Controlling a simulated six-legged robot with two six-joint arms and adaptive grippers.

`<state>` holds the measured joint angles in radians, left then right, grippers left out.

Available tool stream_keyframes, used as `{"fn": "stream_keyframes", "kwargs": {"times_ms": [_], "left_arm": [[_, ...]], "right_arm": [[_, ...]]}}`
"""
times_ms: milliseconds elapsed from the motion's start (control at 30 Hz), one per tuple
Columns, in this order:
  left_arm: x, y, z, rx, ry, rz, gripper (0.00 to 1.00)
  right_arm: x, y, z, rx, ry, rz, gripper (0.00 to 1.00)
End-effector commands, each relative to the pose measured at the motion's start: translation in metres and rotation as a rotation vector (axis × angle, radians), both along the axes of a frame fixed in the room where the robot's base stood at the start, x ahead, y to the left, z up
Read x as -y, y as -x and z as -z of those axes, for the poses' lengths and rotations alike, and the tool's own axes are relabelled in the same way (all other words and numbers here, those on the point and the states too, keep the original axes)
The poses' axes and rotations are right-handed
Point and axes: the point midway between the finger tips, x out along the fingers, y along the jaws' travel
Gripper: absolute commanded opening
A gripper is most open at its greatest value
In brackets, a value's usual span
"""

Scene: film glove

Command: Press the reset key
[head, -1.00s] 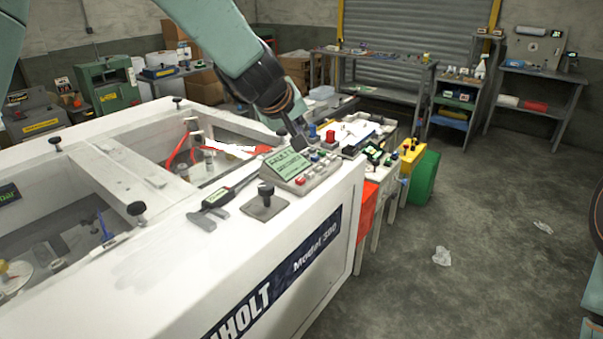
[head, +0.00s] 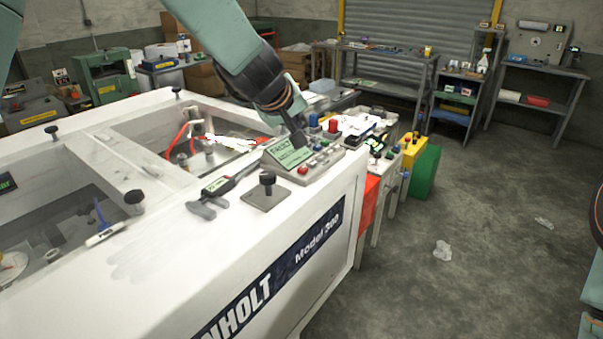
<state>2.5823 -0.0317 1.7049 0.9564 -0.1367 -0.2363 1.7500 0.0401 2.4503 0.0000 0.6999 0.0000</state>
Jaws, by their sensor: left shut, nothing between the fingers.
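A grey control panel (head: 318,171) with a green-lit screen (head: 290,152) and several small coloured keys sits on the right end of the white machine. A red key (head: 303,171) is on its near edge. I cannot read which key is the reset key. My left gripper (head: 299,140) comes down from the upper left, shut and empty. Its tips are at or just above the panel beside the screen's right edge; I cannot tell whether they touch. My right gripper is not in view.
The white machine top (head: 150,250) holds a black caliper-like tool (head: 222,185) and a black knob on a plate (head: 266,192) near the panel. A cart with coloured items (head: 385,160) stands behind. The concrete floor (head: 480,220) at right is mostly clear.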

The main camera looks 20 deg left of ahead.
Motion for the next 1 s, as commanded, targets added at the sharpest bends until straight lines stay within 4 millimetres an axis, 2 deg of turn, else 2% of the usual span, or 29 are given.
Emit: {"fn": "stream_keyframes", "kwargs": {"times_ms": [33, 100, 500, 667, 1000], "left_arm": [[0.000, 0.000, 0.012, 0.000, 0.000, 0.000, 0.00], [0.000, -0.001, 0.019, 0.000, 0.000, 0.000, 0.00], [0.000, -0.001, 0.059, 0.000, -0.001, 0.001, 0.00], [0.000, -0.001, 0.066, 0.000, -0.001, 0.001, 0.00], [0.000, -0.001, 0.065, 0.000, -0.001, 0.001, 0.00]], "right_arm": [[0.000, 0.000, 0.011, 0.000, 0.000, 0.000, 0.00], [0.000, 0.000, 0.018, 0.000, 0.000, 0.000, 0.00], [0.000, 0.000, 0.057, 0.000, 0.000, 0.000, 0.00], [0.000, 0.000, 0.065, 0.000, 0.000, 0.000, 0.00], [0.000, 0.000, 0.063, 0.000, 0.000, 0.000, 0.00]]}}
